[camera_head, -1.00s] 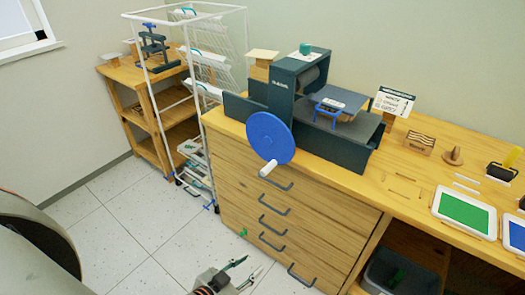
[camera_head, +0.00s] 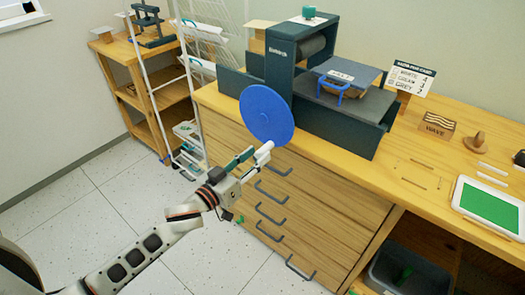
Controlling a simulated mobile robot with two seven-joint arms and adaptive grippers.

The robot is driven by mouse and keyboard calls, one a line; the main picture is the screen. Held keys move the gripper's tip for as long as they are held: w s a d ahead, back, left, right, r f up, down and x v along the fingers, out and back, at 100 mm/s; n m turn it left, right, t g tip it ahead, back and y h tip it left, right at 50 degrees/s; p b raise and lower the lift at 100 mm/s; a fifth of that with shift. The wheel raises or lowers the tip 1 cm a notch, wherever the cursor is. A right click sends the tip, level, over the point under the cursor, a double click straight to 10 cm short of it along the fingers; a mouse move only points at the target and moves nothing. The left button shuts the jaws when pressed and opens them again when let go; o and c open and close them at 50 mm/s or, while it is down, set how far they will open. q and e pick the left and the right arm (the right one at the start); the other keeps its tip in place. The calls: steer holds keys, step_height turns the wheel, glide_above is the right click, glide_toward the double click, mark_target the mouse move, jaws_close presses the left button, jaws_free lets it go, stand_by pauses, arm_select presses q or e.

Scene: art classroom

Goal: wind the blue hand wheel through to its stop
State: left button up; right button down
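The blue hand wheel (camera_head: 267,113) is a flat disc on the front of the dark press (camera_head: 283,68), above the drawers. Its white handle (camera_head: 265,150) sticks out near the wheel's lower edge. My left gripper (camera_head: 256,158) is at the handle, coming up from the lower left. Its fingers look apart, with the green-padded finger to the left of the handle. The other finger is partly hidden around the handle's near end, and I cannot tell whether it touches. My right gripper is not in view.
The press stands on a wooden counter (camera_head: 415,190) with drawers below. A blue-handled block (camera_head: 335,88) sits on the press bed. A sign (camera_head: 408,77), a wave block (camera_head: 437,124) and a green tray (camera_head: 490,207) are to the right.

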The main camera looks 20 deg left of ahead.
arm_select(q)
steer(key=x, duration=0.3)
steer(key=shift+f, duration=0.1)
steer(key=shift+w+d, duration=0.1)
steer(key=shift+w, duration=0.25)
jaws_close()
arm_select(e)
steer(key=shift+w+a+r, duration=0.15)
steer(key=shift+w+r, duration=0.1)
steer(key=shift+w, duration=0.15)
arm_select(q)
steer(key=shift+d, duration=0.1)
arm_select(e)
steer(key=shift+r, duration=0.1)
